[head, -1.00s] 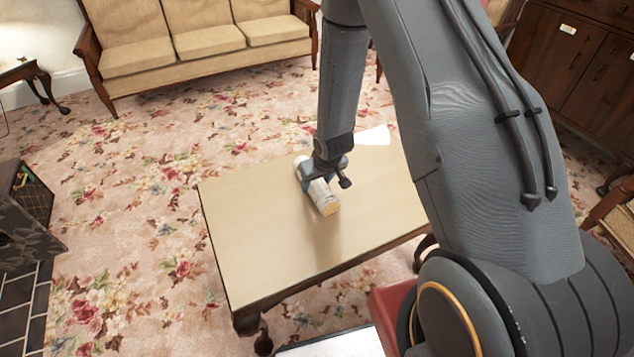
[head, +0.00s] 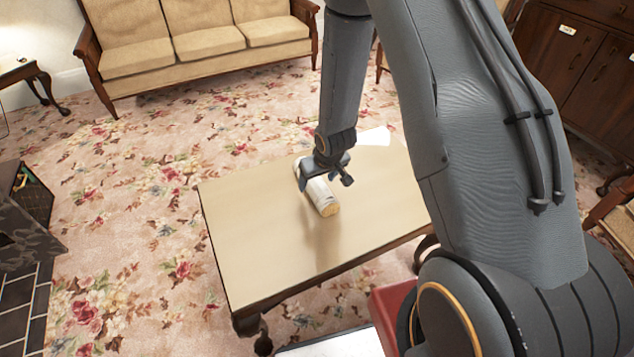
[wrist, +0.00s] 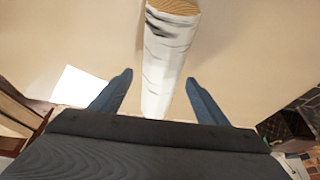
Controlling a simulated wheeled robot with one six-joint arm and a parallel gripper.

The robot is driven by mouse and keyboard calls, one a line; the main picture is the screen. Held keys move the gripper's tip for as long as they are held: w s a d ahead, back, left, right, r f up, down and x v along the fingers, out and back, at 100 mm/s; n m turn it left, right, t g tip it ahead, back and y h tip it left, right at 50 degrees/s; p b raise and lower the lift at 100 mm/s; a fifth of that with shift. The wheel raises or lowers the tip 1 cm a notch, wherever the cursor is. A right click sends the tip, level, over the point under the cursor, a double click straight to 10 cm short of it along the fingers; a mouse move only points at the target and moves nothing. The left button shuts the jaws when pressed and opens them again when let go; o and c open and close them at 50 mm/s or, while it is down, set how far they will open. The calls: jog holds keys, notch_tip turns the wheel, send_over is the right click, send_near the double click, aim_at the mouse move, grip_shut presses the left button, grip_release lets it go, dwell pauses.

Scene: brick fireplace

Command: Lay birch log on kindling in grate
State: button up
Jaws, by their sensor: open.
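The birch log (head: 319,194) lies on the wooden table, white bark with a pale cut end toward the front. My gripper (head: 325,181) is above the log, open, with its fingers to either side of it. In the wrist view, the log (wrist: 167,62) runs lengthwise between the two blue fingertips of my gripper (wrist: 158,80), with a gap on each side. The grate and kindling cannot be made out. A dark fireplace part (head: 25,225) shows at the left edge of the head view.
The table top (head: 255,240) is clear around the log, apart from a white sheet (head: 375,136) at its far edge. Floral carpet (head: 130,220) lies open between table and fireplace. A sofa (head: 200,50) stands behind. Dark hearth tiles (head: 15,310) are at lower left.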

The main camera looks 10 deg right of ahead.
jog(key=s+d+r+m+g+h+p, duration=0.1)
jog(key=s+d+r, duration=0.4)
jog(key=r, duration=0.5)
jog(key=s+d+r+m+g+h, duration=0.1)
jog(key=s+d+r, duration=0.2)
jog(key=s+r, duration=0.5)
jog(key=s+r+m+g+y, duration=0.1)
jog(key=s+r+m+g, duration=0.1)
jog(key=s+r, duration=0.8)
jog(key=s, duration=0.3)
jog(key=shift+s+d+r+m, duration=0.2)
jog(key=shift+d+r+m, duration=0.1)
jog(key=shift+d+r, duration=0.1)
